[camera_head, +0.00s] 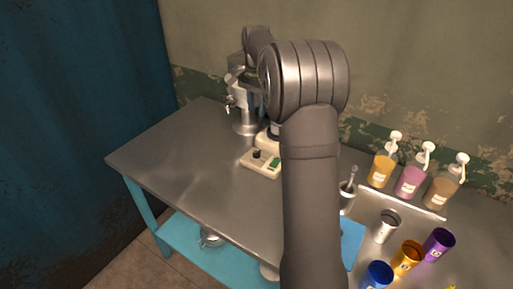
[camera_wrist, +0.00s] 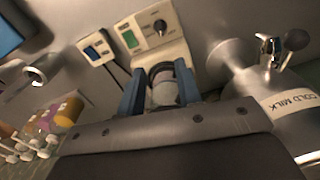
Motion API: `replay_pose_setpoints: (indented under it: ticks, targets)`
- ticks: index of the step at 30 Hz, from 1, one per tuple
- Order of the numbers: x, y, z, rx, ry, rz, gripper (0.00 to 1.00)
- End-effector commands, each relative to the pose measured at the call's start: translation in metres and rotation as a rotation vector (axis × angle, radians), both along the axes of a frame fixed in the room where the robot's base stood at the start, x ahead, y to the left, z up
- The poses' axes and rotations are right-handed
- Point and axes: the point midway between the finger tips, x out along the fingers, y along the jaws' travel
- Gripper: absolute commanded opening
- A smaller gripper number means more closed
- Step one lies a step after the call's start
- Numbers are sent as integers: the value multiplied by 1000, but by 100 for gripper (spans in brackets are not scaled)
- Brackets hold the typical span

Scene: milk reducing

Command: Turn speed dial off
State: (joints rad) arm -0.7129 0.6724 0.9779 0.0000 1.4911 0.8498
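The speed dial (camera_head: 257,153) is a small dark knob on a cream control base on the steel table. It also shows in the wrist view (camera_wrist: 160,27), at the top, beside a green switch (camera_wrist: 130,39). The dial's exact setting is too small to read. My gripper (camera_wrist: 159,67) has two blue fingers spread apart, below the dial in the wrist view and not touching it. A grey cylindrical part with a dark band (camera_wrist: 164,90) shows between the fingers, with no clear grip on it. In the head view my arm hides the right part of the base.
A metal cold milk container (camera_wrist: 236,56) with a tap stands close to the right of my gripper in the wrist view. Syrup bottles (camera_head: 411,181) and colored cups (camera_head: 407,258) stand on the right. The table's left part (camera_head: 180,150) is clear.

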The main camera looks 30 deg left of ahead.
Motion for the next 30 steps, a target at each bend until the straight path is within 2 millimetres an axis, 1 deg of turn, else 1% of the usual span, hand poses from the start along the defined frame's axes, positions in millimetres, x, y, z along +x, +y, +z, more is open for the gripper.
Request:
replay_pose_setpoints:
  ticks: [3,6,8,11,24,30]
  targets:
    - [0,0,0,0,0,-85,32]
    - [0,0,-3,-1,1,-111,32]
    - [0,0,-8,-2,1,-114,32]
    - [0,0,-22,-3,2,-113,32]
    - [0,0,-116,-3,2,-111,32]
    - [0,0,-153,-3,2,-111,32]
